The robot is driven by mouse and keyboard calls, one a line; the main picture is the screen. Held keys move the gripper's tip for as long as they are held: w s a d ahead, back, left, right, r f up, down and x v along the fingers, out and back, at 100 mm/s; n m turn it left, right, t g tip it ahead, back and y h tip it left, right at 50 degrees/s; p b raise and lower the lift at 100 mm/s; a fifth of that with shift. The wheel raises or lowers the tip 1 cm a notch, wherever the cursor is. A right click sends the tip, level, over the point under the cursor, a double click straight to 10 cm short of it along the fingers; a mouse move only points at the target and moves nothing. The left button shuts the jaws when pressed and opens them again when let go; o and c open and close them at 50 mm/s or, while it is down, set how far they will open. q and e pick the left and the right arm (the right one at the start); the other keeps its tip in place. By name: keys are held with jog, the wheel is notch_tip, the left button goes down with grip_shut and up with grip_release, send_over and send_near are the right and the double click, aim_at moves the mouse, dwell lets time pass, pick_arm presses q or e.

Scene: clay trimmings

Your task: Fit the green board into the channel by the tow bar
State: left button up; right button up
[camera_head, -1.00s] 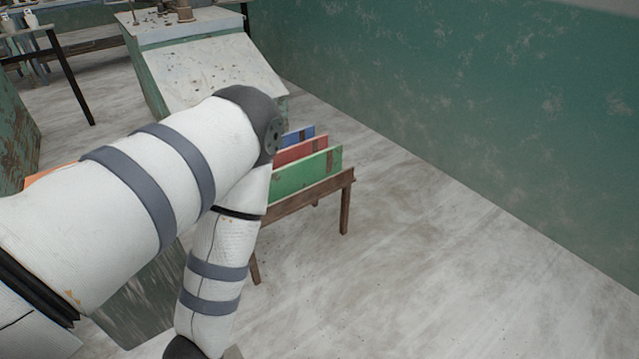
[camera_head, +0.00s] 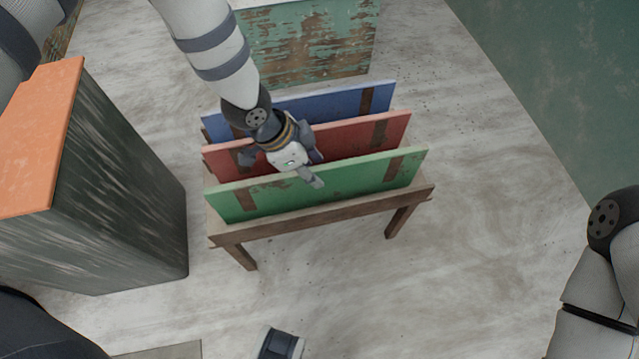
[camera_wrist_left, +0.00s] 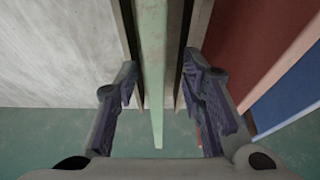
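The green board (camera_head: 335,186) stands on edge as the front board in a low wooden rack (camera_head: 335,218). It has brown bands near its ends. I cannot make out the channel or the tow bar.
A red board (camera_head: 365,134) and a blue board (camera_head: 335,103) stand behind the green one in the rack. An orange-topped dark cabinet (camera_head: 110,190) stands close on the left. A worn green panel (camera_head: 310,40) is behind. The floor (camera_head: 480,250) right of the rack is clear.

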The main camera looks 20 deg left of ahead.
aim_at(327, 179)
pick_arm(q)
jog(key=shift+s+d+f, duration=0.1)
jog(key=shift+d+f, duration=0.15)
jog(key=shift+f, duration=0.25)
jog(key=x, duration=0.2)
jog(key=b+x, duration=0.1)
jog(key=x, duration=0.2)
jog(key=shift+d+r, duration=0.15)
jog(key=shift+d, duration=0.25)
jog(key=shift+w, duration=0.3)
grip_shut()
